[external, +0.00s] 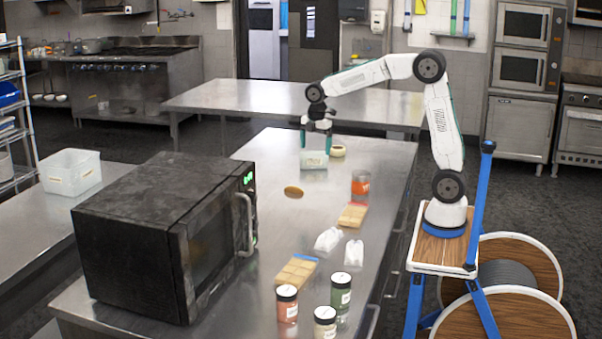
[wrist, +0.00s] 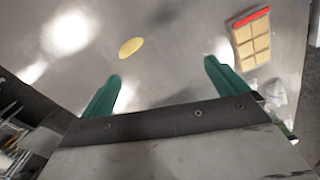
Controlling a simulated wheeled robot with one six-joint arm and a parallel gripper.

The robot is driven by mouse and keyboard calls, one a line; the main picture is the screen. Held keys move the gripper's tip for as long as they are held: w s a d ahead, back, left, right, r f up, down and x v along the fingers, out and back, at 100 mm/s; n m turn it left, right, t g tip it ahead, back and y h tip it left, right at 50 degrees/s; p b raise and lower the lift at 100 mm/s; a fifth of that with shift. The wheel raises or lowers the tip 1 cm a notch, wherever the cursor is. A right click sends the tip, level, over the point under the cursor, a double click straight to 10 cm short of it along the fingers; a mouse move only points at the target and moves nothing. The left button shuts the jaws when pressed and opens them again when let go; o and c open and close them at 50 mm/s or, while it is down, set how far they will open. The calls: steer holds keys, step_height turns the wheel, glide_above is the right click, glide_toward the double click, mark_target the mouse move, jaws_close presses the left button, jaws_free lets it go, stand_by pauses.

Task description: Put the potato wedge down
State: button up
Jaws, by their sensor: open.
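A flat, brownish-yellow oval piece, which looks like the potato wedge (external: 293,192), lies on the steel worktop. It also shows as a yellow oval in the wrist view (wrist: 131,47), beyond my fingertips and apart from them.
A black microwave (external: 150,240) stands at the left of the worktop (external: 250,245). A red-orange jar (external: 361,184), a segmented bar (external: 353,215), white packets and several lidded jars line the right side. The worktop around the oval is clear.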

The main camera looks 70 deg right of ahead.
steer(key=s+a+r+m, duration=0.15)
steer(key=s+m, duration=0.25)
steer(key=s, duration=0.5)
steer(key=s+r+m, duration=0.3)
steer(key=s, duration=0.7)
steer(key=s+f+m, duration=0.2)
steer(key=s+m, duration=0.1)
steer(key=s, duration=0.4)
steer(key=s+a+f+m+t, duration=0.1)
steer(key=s+f+m, duration=0.1)
steer(key=s+m, duration=0.2)
steer(key=s, duration=0.3)
steer(key=shift+s+f, duration=0.3)
steer(key=shift+s, duration=0.1)
